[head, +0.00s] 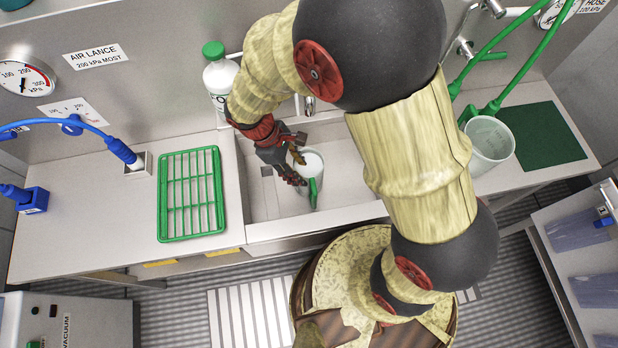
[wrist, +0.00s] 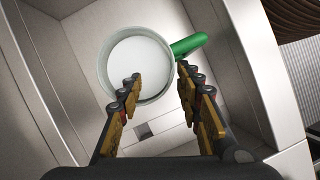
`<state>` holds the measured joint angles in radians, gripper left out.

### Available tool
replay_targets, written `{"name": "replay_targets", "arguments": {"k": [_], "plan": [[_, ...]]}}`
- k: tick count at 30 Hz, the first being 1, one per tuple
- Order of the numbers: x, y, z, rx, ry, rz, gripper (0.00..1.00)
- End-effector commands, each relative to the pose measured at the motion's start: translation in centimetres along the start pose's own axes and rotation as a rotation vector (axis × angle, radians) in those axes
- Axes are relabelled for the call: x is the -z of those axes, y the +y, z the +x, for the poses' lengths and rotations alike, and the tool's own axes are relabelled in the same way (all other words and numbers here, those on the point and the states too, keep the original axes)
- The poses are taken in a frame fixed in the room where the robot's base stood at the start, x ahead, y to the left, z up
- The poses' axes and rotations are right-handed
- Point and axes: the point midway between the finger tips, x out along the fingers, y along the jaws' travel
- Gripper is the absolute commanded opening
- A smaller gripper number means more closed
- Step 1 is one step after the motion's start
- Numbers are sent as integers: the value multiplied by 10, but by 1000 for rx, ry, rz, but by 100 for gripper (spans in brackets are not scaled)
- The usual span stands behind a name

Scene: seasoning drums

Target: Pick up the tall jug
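A pale round jug (head: 313,164) with a green handle stands in the sink. In the wrist view I look down into the jug (wrist: 106,60), which has a white inside; whether that is liquid or the bare bottom I cannot tell. Its green handle (wrist: 189,44) points to the upper right. My gripper (head: 302,170) is open at the jug. In the wrist view my gripper (wrist: 158,75) has its left finger overlapping the jug's opening and its right finger outside, just below the handle. Whether either finger touches the jug I cannot tell.
The sink (head: 262,205) has walls close around the jug. A white bottle (head: 221,78) with a green cap stands behind it. A green rack (head: 191,195) lies on the left counter. A clear container (head: 488,142) and a green mat (head: 541,135) are on the right.

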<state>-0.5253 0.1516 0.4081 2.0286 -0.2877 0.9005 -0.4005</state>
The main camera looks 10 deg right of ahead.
Motion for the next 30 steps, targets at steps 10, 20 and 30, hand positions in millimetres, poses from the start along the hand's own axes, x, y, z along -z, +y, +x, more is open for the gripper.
{"name": "replay_targets", "arguments": {"k": [10, 20, 30], "plan": [[1, -2, 24, 0, 0, 0, 35], [1, -5, 65, 0, 1, 2, 35], [1, -5, 64, 0, 1, 1, 28]]}}
